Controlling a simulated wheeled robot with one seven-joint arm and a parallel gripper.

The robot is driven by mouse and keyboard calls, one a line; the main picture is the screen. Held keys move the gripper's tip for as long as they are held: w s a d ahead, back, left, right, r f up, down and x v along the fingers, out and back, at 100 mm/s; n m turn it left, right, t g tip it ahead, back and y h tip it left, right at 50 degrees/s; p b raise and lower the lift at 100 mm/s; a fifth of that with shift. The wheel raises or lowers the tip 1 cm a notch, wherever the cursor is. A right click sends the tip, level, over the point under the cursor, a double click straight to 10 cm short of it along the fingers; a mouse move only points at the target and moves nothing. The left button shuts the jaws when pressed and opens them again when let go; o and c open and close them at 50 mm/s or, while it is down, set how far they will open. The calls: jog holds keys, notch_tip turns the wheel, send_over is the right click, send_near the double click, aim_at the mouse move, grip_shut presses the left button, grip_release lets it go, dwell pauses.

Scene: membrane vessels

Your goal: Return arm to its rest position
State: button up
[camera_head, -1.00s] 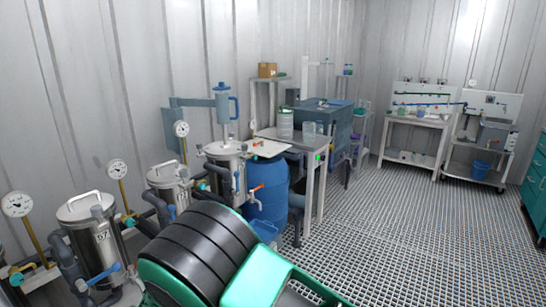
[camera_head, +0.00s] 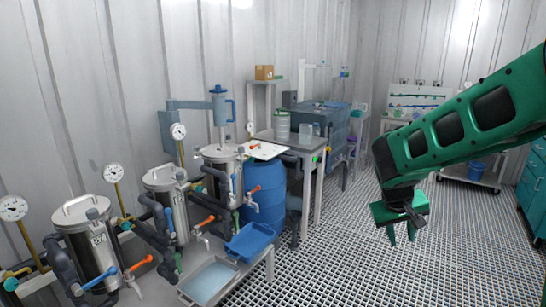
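My arm (camera_head: 470,120), green with black panels, reaches in from the right edge of the head view. My gripper (camera_head: 402,236) hangs at its end, pointing down over the open grating floor. Its two green fingers are apart with nothing visible between them. It is to the right of the vessels and the blue barrel and touches nothing that I can see.
Steel vessels (camera_head: 90,240) with gauges, pipes and orange and blue valve handles line the left wall. A blue barrel (camera_head: 265,195), a blue tray (camera_head: 250,242) and a pale basin (camera_head: 208,281) stand beside them. A side table (camera_head: 290,148) is behind. The grating floor (camera_head: 335,265) is clear.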

jog(key=s+d+r+m+g+y, duration=0.15)
jog(key=s+d, duration=0.25)
jog(key=s, duration=0.4)
jog(key=s+d+r+m+g+y, duration=0.1)
jog(key=s+d+m, duration=0.15)
jog(key=s, duration=0.55)
jog(key=s+m+y, duration=0.1)
jog(key=s+y, duration=0.1)
jog(key=s, duration=1.3)
jog(key=shift+s+a+m, duration=0.35)
jog(key=shift+m, duration=0.05)
jog(key=shift+g, duration=0.25)
